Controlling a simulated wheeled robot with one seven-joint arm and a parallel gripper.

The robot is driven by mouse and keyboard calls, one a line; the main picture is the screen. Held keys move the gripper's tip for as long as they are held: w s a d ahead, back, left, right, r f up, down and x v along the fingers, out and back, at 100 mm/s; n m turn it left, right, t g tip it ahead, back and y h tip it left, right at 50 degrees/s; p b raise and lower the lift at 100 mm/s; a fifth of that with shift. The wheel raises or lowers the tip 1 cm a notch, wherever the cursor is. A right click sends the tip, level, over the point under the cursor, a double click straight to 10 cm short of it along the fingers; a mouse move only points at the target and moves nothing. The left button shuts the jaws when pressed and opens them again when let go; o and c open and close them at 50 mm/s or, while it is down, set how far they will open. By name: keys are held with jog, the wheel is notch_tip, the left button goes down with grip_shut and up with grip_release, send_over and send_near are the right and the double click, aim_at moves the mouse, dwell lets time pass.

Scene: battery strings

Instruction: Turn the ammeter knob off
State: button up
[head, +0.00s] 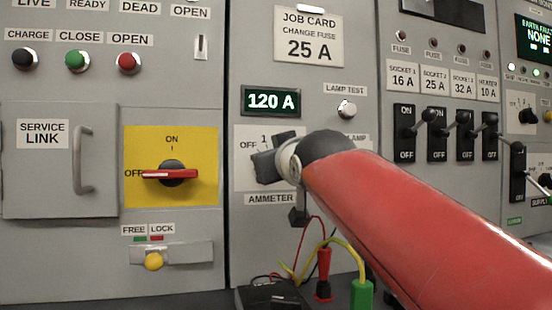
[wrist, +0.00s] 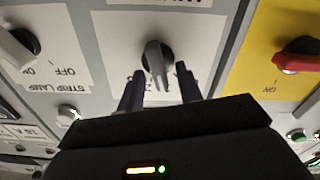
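The ammeter knob (wrist: 155,60) is a dark round knob with a grey lever, on a white plate (head: 246,184) labelled AMMETER. In the wrist view, where lettering is upside down, the lever points down towards my gripper. The plate shows OFF at upper left and 1 near the top in the head view. There my arm and gripper (head: 266,165) cover the knob. In the wrist view my gripper (wrist: 159,88) is open, one dark finger on each side of the lever's end, with gaps visible. Contact is not seen. The display (head: 271,101) above reads 120 A.
The yellow switch plate (head: 200,142) with a red handle (head: 170,174) at OFF is left of the ammeter. A lamp test button (head: 347,109) is above right. Test leads and a green plug (head: 362,294) are below. Several toggle switches (head: 437,125) are at right.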

grip_shut()
jog(key=shift+n, duration=0.3)
jog(key=shift+a+f+n+p, duration=0.1)
jog(key=shift+a+n+p, duration=0.05)
jog(key=shift+n, duration=1.2)
jog(key=shift+a+f+n+p, duration=0.1)
jog(key=shift+n+p, duration=0.05)
jog(key=shift+n, duration=1.2)
grip_release()
